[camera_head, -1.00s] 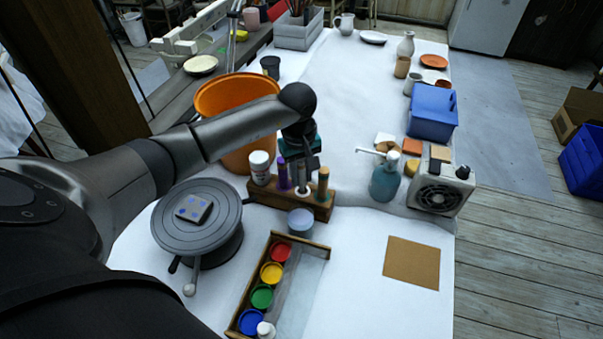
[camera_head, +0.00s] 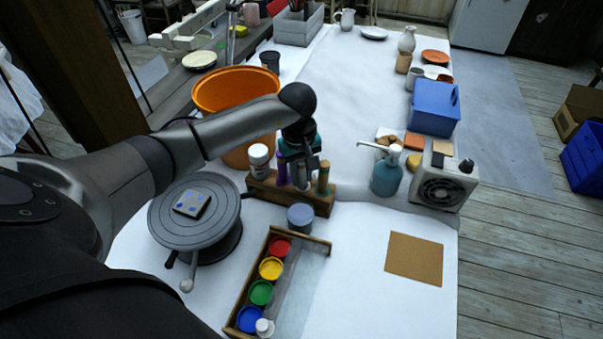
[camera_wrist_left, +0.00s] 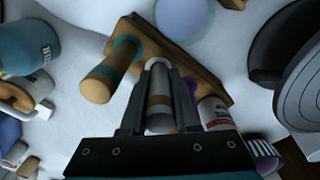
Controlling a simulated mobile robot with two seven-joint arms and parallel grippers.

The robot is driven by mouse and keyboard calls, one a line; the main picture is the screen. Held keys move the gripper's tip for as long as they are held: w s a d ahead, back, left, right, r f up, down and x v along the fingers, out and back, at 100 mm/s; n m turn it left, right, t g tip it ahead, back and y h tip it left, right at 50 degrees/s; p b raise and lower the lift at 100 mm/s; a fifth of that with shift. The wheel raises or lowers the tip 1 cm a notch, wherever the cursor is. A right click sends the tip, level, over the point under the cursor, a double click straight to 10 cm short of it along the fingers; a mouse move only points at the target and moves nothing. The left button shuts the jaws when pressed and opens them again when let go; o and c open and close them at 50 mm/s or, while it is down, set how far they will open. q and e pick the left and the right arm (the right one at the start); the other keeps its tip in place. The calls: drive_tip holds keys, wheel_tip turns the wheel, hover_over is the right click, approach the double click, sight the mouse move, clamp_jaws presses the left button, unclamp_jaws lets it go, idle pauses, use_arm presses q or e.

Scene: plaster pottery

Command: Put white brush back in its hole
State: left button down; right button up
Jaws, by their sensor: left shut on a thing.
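My left gripper (camera_head: 301,181) is shut on the white brush (camera_head: 303,185), whose pale handle stands between the fingers. The left wrist view shows the brush (camera_wrist_left: 159,95) between the fingers (camera_wrist_left: 158,65), over the wooden rack (camera_wrist_left: 185,62). In the head view the rack (camera_head: 262,191) stands on the white table, with the brush at its near-right part. Whether the brush's lower end is inside a hole is hidden. A purple brush (camera_head: 283,172) stands left of it, and a tan brush with a green band (camera_head: 323,178) stands right of it. My right gripper is not in view.
A white bottle (camera_head: 259,158) stands at the rack's left end. A grey-blue jar (camera_head: 301,217) and a wooden paint tray (camera_head: 245,292) lie in front.

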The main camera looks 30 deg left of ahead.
use_arm(q)
drive_tip(key=shift+f, duration=0.2)
drive_tip(key=c, duration=0.6)
unclamp_jaws()
drive_tip(key=r, duration=0.5)
drive_tip(key=r+p, duration=0.1)
drive_tip(key=r, duration=0.4)
drive_tip(key=s+r, duration=0.1)
drive_tip(key=r, duration=0.4)
drive_tip(key=shift+s+r, duration=0.1)
drive_tip(key=shift+p, duration=0.3)
